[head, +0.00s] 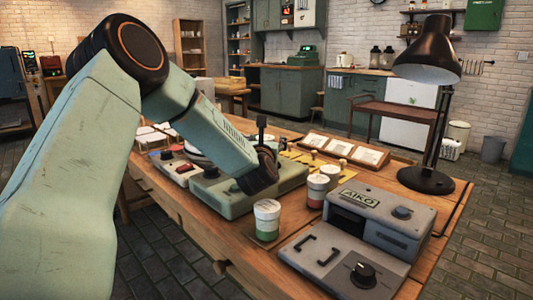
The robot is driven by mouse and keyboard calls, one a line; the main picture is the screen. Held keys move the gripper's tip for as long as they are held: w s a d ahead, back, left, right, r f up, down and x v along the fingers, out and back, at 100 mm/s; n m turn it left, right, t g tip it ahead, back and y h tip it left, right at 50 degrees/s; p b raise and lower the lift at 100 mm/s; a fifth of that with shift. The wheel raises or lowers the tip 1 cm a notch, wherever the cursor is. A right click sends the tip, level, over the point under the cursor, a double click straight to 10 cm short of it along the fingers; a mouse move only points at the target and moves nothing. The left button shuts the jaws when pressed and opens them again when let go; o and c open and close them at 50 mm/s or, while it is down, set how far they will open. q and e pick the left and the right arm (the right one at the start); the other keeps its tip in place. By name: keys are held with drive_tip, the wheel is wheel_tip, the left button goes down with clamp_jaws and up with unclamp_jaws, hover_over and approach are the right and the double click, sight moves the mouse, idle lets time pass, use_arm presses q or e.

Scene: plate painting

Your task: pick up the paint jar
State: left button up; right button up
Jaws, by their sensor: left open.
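Paint jars with white lids stand on the wooden table. A green-banded paint jar (267,221) is near the table's front edge. A red-banded paint jar (317,192) stands to its right and farther back, with another pale jar (331,174) close behind it. My left arm comes in from the left, and my left gripper (262,177) is dark and open, above the green machine, to the left of and behind the green-banded jar. It is apart from the jars, and its fingers are hard to make out. My right gripper is not in view.
A grey AIKO machine (382,222) fills the table's right front. A black desk lamp (427,180) stands behind it. A green machine (232,200) lies under my gripper. Sample cards (344,150) stand at the back. Bare wood lies in front of the green-banded jar.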

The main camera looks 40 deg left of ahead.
sight(265, 137)
use_arm(q)
drive_tip(key=shift+w, duration=0.1)
drive_tip(key=shift+r, duration=0.1)
drive_tip(key=shift+c, duration=0.4)
drive_tip(key=shift+c, duration=0.7)
drive_tip(key=c, duration=1.3)
drive_tip(key=shift+o, duration=0.2)
wheel_tip(265, 137, up, 10)
drive_tip(key=p, duration=0.3)
drive_tip(key=shift+p, duration=0.3)
